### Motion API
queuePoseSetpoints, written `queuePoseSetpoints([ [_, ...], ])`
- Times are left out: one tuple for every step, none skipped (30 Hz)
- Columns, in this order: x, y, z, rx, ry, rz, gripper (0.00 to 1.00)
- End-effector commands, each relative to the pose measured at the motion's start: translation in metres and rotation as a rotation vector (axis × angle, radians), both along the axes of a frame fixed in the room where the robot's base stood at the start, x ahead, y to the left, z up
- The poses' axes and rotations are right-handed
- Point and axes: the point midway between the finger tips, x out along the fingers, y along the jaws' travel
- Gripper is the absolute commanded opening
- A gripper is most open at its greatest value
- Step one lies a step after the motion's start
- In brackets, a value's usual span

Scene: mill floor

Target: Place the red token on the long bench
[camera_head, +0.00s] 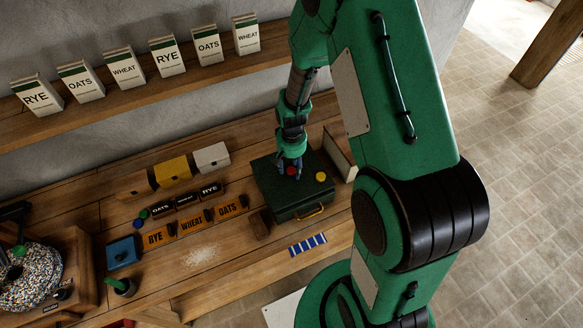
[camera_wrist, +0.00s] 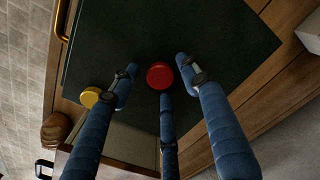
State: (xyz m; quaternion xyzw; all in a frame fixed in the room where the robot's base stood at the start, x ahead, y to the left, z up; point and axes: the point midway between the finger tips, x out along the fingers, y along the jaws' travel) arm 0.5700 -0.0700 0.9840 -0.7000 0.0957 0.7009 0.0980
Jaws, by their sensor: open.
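The red token (camera_head: 291,171) lies on the lid of a dark green box (camera_head: 280,205) that stands on the long wooden bench (camera_head: 235,268). My gripper (camera_head: 290,161) points down close over the token. In the wrist view the red token (camera_wrist: 159,75) shows between the spread tips of three blue fingers, with visible gaps around it. The fingers are open and hold nothing. A yellow token (camera_head: 320,177) lies on the same lid, to the right; in the wrist view it (camera_wrist: 90,97) is partly behind a finger.
A blue striped card (camera_head: 307,245) and a brown lump (camera_head: 258,226) lie by the box. Labelled orange bins (camera_head: 192,222), small green and blue tokens and a blue box (camera_head: 123,252) are to the left. A shelf of grain packets (camera_head: 122,68) runs above. Bare bench shows in front of the bins.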

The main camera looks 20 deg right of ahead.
Motion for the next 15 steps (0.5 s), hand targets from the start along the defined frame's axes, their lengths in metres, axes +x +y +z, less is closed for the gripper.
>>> queuePoseSetpoints([
  [0.000,0.000,0.003,0.000,-0.001,0.000,0.46],
  [0.001,0.000,0.004,0.000,-0.001,0.000,0.46],
  [0.001,0.000,0.007,0.000,-0.001,0.000,0.46],
  [0.000,0.000,0.009,0.000,-0.001,0.000,0.46],
  [0.000,0.000,0.012,0.000,-0.001,0.000,0.46],
  [0.000,0.000,0.016,0.000,-0.001,0.000,0.46],
  [0.001,0.000,0.019,-0.001,-0.002,0.000,0.46],
  [0.001,0.000,0.023,-0.001,-0.002,0.000,0.46],
  [0.000,0.000,0.028,-0.001,-0.002,0.000,0.46],
  [0.001,0.000,0.032,-0.001,-0.002,0.000,0.46],
  [0.001,0.000,0.037,-0.001,-0.003,0.000,0.46],
  [0.001,0.000,0.043,-0.001,-0.004,0.000,0.46],
  [0.001,0.000,0.048,-0.001,-0.004,0.000,0.46],
  [0.001,0.000,0.053,-0.001,-0.004,0.000,0.46],
  [0.002,0.000,0.060,0.000,-0.004,0.000,0.46],
])
